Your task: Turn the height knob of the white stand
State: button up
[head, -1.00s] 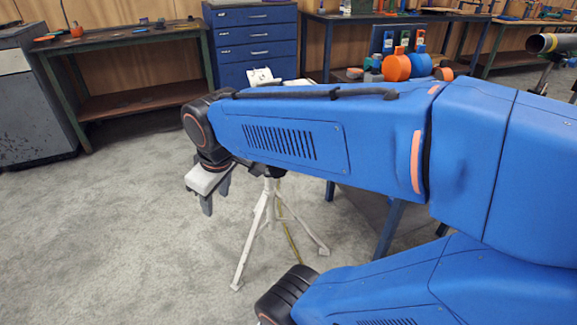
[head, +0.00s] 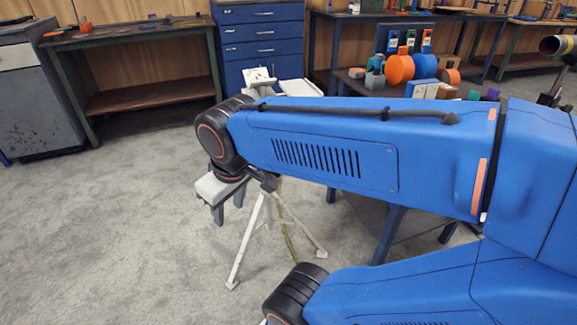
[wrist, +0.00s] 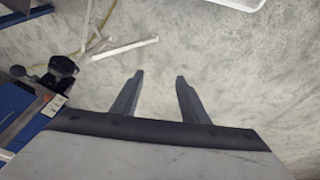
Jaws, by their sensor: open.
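The white stand's tripod legs (head: 247,240) show below my arm in the head view, and its white top (head: 258,77) shows above the arm. My arm hides its middle part. A dark fitting (head: 268,182) sits at the top of the legs. In the wrist view the white legs (wrist: 124,48) are at upper left, and a black knob-like part (wrist: 62,67) lies left of my fingers; it looks like the height knob. My gripper (head: 229,206) is left of the stand, fingers pointing down. In the wrist view my gripper (wrist: 159,76) is open and empty, apart from the knob.
A blue drawer cabinet (head: 262,45) and a green bench (head: 150,100) are behind. The carpet (head: 110,230) at left is clear.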

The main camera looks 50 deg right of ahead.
jog(key=shift+d+f+g, duration=0.65)
jog(key=shift+d+g, duration=0.15)
jog(key=shift+d, duration=0.05)
jog(key=n+g+h, duration=1.1)
jog(key=h, duration=0.4)
send_near(273, 170)
jog(key=w+x, duration=0.1)
jog(key=x, duration=1.3)
jog(key=shift+d+f, duration=0.25)
jog(key=shift+d, duration=0.3)
grip_shut()
